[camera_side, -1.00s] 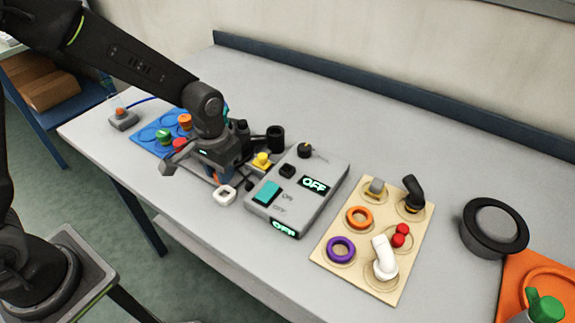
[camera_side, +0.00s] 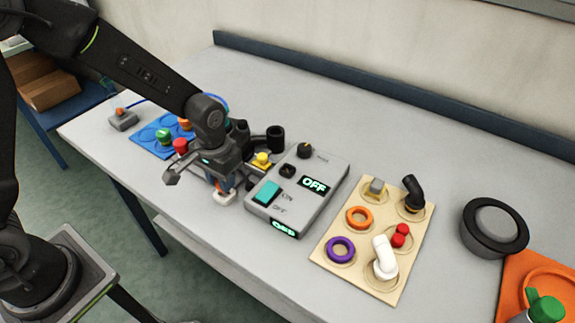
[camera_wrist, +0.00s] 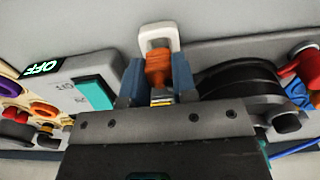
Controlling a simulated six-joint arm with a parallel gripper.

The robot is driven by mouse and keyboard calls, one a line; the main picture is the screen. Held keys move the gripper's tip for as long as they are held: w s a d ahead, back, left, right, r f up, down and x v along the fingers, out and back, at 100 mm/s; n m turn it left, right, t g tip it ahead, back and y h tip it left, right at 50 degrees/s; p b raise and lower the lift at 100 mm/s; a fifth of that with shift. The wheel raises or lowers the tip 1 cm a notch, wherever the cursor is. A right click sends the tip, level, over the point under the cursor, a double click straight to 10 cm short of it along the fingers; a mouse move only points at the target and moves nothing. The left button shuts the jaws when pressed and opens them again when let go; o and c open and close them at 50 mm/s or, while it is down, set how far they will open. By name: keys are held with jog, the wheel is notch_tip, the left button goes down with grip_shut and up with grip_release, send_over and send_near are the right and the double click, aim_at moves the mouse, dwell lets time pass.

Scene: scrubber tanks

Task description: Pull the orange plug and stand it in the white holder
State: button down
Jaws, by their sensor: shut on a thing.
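My gripper (camera_side: 224,184) is shut on the orange plug, pointing down close over the white holder. In the wrist view the orange plug (camera_wrist: 158,66) shows between the two blue fingers (camera_wrist: 157,88), with a metallic part nearer the camera. The plug is mostly hidden by the gripper in the side view. The white holder (camera_side: 226,199) is a small squared ring on the table, left of the grey control box. It also shows in the wrist view (camera_wrist: 159,30), just beyond the plug. I cannot tell whether the plug is inside its opening or just above.
The grey box (camera_side: 292,205) with OFF displays stands close on the right. A yellow part (camera_side: 262,160) and a black cup (camera_side: 275,139) are behind the gripper. A blue board (camera_side: 149,145) with coloured knobs lies left. A wooden board (camera_side: 335,266) with rings lies further right.

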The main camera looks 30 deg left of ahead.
jog(key=shift+f, duration=0.15)
jog(key=shift+f, duration=0.9)
jog(key=shift+c, duration=1.8)
grip_release()
jog(key=shift+r, duration=4.3)
